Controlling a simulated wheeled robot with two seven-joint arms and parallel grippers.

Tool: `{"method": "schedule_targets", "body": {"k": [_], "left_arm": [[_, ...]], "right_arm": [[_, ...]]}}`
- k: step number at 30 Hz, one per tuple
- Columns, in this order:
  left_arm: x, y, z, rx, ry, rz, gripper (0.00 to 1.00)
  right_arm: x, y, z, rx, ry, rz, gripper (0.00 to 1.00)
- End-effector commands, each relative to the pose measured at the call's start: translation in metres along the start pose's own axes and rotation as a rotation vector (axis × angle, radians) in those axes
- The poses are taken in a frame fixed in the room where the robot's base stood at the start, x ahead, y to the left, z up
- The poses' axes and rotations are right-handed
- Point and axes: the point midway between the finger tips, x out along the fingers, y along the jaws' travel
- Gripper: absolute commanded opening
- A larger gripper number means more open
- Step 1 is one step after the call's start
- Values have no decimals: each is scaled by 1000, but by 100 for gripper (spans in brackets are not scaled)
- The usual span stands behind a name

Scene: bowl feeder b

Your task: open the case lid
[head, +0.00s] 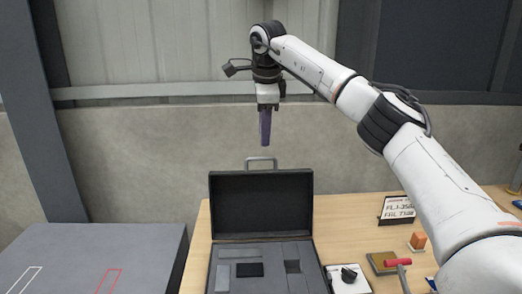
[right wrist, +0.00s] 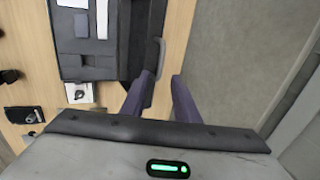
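The black case (head: 290,252) stands on the wooden table with its lid (head: 261,205) standing open, roughly upright at the back. A grey handle (head: 262,160) shows above the lid's top edge. In the right wrist view, the case's grey insert (right wrist: 85,45) is at upper left, with the dark lid (right wrist: 136,35) and the handle (right wrist: 161,50) beside it. My right gripper (head: 265,144) points down above the lid, apart from it. My left gripper is out of view.
On the table (head: 345,240) right of the case are a white box with a black knob (head: 348,277), a sign (head: 397,209), an orange block (head: 418,241) and a red-handled tool (head: 398,262). A grey surface with outlines (head: 95,250) stands left. A concrete wall is behind.

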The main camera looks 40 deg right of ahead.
Motion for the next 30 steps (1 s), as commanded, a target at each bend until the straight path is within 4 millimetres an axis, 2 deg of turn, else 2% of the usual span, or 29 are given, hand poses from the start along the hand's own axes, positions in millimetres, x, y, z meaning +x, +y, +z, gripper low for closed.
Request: {"method": "schedule_targets", "body": {"k": [3,9,15,23,28,30], "left_arm": [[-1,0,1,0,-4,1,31],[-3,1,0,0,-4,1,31],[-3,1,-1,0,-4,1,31],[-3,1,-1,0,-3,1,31],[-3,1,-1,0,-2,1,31],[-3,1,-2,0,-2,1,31]], "right_arm": [[26,1,-1,1,3,4,28],[56,1,0,0,0,2,28],[70,0,1,0,-2,0,28],[71,0,1,0,-3,0,28],[71,0,1,0,-3,0,1],[71,0,1,0,-3,0,0]]}}
